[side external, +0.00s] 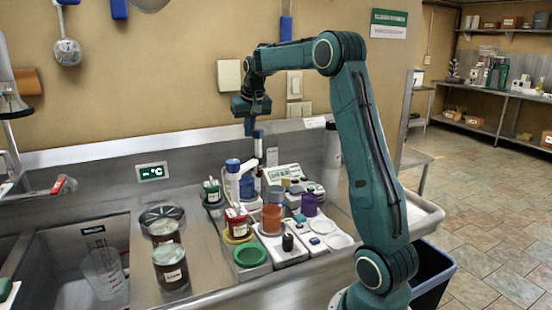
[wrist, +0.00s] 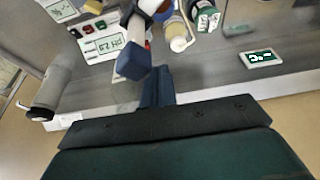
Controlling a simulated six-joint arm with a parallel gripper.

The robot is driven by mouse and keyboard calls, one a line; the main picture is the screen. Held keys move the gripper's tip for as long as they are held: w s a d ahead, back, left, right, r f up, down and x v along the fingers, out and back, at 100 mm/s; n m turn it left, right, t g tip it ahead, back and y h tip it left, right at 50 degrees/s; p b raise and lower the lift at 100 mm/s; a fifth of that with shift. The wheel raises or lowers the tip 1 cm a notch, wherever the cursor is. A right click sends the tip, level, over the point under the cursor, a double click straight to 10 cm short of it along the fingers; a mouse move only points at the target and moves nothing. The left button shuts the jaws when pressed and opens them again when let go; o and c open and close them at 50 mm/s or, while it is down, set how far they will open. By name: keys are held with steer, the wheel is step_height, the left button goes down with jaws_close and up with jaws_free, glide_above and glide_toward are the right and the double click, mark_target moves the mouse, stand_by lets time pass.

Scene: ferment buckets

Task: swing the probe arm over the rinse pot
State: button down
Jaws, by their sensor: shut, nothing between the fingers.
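The probe arm appears to be the white and blue fixture (side external: 233,168) among the cups, with a tall blue-capped post (side external: 258,134); its blue block shows in the wrist view (wrist: 133,62). My gripper (side external: 249,130) is shut and empty, pointing down beside the blue cap. In the wrist view my gripper's fingers (wrist: 156,88) are together just right of the blue block; I cannot tell whether they touch. Small cups stand around the fixture, including an orange cup (side external: 271,218) and a purple cup (side external: 309,205). I cannot tell which pot is the rinse pot.
A pH meter (side external: 284,173) stands behind the cups; its display (wrist: 104,46) shows in the wrist view. Two jars, one at the front (side external: 171,268), stand left, beside a sink (side external: 60,285). Air above the sink is clear.

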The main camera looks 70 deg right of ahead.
mark_target(263, 132)
steer(key=shift+s, duration=0.85)
steer(key=shift+s+a, duration=0.15)
steer(key=shift+s, duration=1.4)
